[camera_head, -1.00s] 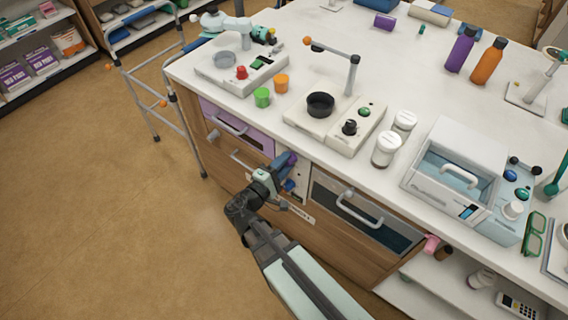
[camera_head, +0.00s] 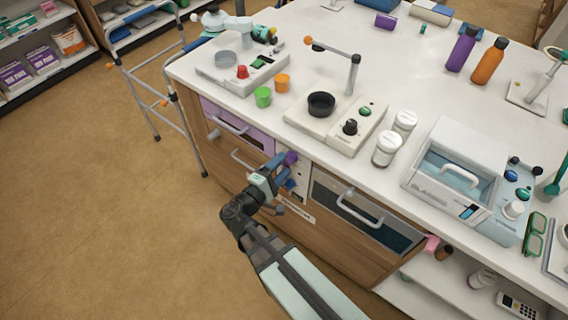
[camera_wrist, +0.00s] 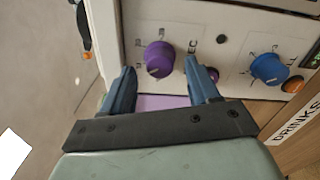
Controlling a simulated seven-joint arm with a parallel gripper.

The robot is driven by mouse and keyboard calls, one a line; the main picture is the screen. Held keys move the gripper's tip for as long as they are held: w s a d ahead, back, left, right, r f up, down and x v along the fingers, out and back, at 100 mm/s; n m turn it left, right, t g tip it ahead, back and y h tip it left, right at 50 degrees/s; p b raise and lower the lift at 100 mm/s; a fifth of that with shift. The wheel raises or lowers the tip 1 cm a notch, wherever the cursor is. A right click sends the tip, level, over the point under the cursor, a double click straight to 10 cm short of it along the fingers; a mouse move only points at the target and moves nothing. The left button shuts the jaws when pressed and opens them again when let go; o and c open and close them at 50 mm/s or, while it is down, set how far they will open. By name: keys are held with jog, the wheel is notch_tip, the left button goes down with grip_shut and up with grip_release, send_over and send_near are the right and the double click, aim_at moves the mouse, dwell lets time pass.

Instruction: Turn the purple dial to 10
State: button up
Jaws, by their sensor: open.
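The purple dial (camera_wrist: 159,59) sits on a white panel (camera_wrist: 221,62) with small dark marks around it, too blurred to read. In the head view the purple dial (camera_head: 290,157) shows at the front of the cabinet, just beyond my fingertips. My gripper (camera_wrist: 160,85) is open and empty. Its two blue fingers point at the panel, one on each side below the dial, with the dial a little beyond the gap. In the head view my gripper (camera_head: 282,166) covers part of the panel.
A blue dial (camera_wrist: 268,69) is on the same panel, right of the purple one. A purple drawer (camera_head: 238,127) lies left of the panel and an oven-like door with a handle (camera_head: 360,212) right of it. The countertop (camera_head: 400,70) above holds devices and bottles.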

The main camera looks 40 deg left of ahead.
jog(key=s, duration=1.2)
dwell(0.5)
jog(key=s+d+f+m+g+h, duration=0.1)
jog(key=s+d+f+g, duration=0.1)
jog(key=d+f+g, duration=0.45)
jog(key=s+d+f+m+g+h, duration=0.1)
jog(key=s+f+g, duration=0.15)
jog(key=f, duration=0.65)
jog(key=s+d+f+m+g+h, duration=0.1)
jog(key=d+f+g, duration=0.35)
jog(key=f, duration=0.35)
jog(key=w+d+f+m+g, duration=0.3)
jog(key=d+f+m+g, duration=0.15)
jog(key=d, duration=0.55)
jog(key=w+d+f+m+g, duration=0.3)
jog(key=d+f+m+g, duration=0.15)
jog(key=d, duration=0.55)
jog(key=s+d+f+m+g+y, duration=0.1)
jog(key=d+m, duration=0.3)
jog(key=d, duration=0.5)
jog(key=s+d+f+m+g+y, duration=0.1)
jog(key=d+m, duration=0.4)
jog(key=d, duration=0.5)
jog(key=shift+d+f+y, duration=0.15)
jog(key=shift+f+y, duration=0.05)
jog(key=shift+y, duration=0.3)
